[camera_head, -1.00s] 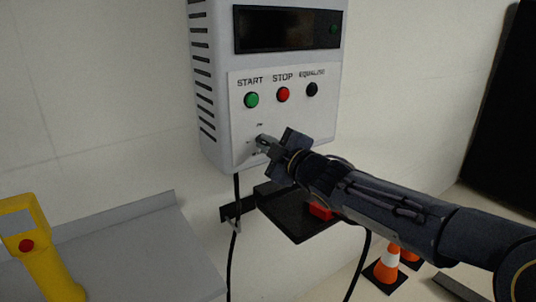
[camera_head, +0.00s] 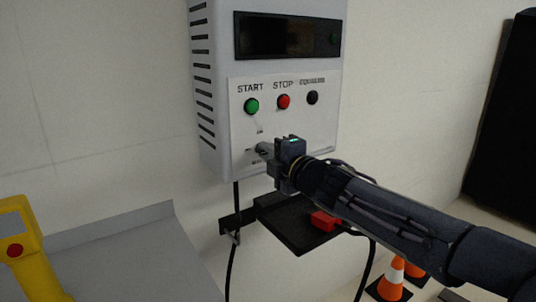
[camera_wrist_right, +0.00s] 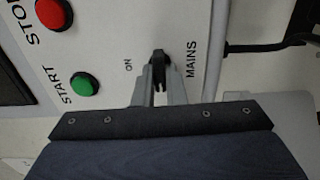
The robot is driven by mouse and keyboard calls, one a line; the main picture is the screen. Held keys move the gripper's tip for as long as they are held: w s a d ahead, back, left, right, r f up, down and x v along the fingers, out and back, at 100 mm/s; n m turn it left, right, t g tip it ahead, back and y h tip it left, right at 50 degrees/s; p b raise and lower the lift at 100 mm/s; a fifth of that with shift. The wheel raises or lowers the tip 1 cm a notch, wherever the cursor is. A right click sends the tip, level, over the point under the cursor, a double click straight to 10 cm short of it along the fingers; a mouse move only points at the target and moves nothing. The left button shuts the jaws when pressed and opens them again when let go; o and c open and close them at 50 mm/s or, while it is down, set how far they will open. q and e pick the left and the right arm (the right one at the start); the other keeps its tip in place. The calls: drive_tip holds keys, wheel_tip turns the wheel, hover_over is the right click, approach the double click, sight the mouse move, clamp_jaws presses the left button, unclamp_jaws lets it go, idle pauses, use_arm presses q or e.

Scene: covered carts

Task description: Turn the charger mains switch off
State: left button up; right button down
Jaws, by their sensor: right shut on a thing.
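The white charger box (camera_head: 212,140) hangs on the wall, with a green START button (camera_head: 251,106), a red STOP button (camera_head: 283,101) and a black EQUALISE button (camera_head: 312,97) on its panel. The mains switch (camera_wrist_right: 159,54) is a small black lever between the words ON and MAINS in the right wrist view. My right gripper (camera_wrist_right: 159,88) is shut on this lever, its two grey fingers on either side. In the head view the right gripper (camera_head: 262,149) covers the switch. My left gripper is not in view.
A black shelf (camera_head: 290,232) with a red item (camera_head: 323,220) is below the charger. Black cables hang beside it. A yellow device (camera_head: 36,262) stands by a grey surface (camera_head: 130,248) at left. Orange cones (camera_head: 391,278) stand on the floor at right.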

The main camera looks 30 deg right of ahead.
idle(0.3)
drive_tip(key=c, duration=1.5)
unclamp_jaws()
drive_tip(key=s, duration=0.2)
drive_tip(key=s+p, duration=0.1)
drive_tip(key=s, duration=0.2)
drive_tip(key=s+p, duration=0.1)
drive_tip(key=s, duration=0.1)
drive_tip(key=shift+s+d, duration=0.3)
drive_tip(key=shift+s, duration=0.1)
